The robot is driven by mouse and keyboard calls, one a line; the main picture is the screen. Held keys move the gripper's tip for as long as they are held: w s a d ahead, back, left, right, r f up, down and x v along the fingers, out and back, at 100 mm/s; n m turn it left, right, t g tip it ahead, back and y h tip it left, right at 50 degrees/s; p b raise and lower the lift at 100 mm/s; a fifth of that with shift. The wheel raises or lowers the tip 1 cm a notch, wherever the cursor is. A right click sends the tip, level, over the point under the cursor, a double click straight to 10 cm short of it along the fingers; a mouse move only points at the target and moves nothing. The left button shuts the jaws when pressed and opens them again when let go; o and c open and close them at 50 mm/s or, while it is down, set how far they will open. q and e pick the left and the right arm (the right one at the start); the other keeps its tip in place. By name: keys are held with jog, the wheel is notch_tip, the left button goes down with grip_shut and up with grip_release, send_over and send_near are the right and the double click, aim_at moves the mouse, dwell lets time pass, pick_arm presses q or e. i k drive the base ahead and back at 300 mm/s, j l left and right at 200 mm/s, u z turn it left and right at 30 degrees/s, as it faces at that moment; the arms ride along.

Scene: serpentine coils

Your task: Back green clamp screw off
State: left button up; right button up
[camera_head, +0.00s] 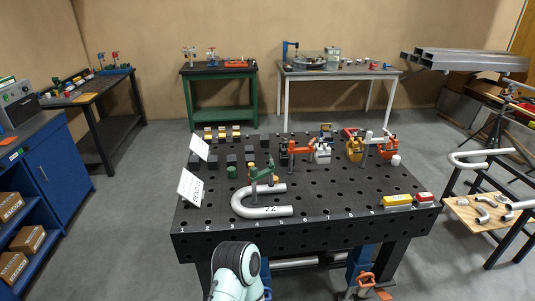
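A green clamp (254,173) with a reddish upper part stands upright on the dark perforated welding table, at the closed-bend side of a grey U-shaped pipe (240,207). Its foot appears to reach the pipe's upper leg. The clamp's screw is too small to make out clearly. Part of my own arm, pale with a dark band, rises at the bottom centre in front of the table. Neither of my grippers shows in this view.
The table (330,220) also carries orange clamps (300,149), a yellow clamp (354,151), several dark blocks (231,160), two white signs (190,187) and yellow and red blocks (397,200).

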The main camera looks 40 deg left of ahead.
aim_at(272, 160)
jog(key=u, duration=1.2)
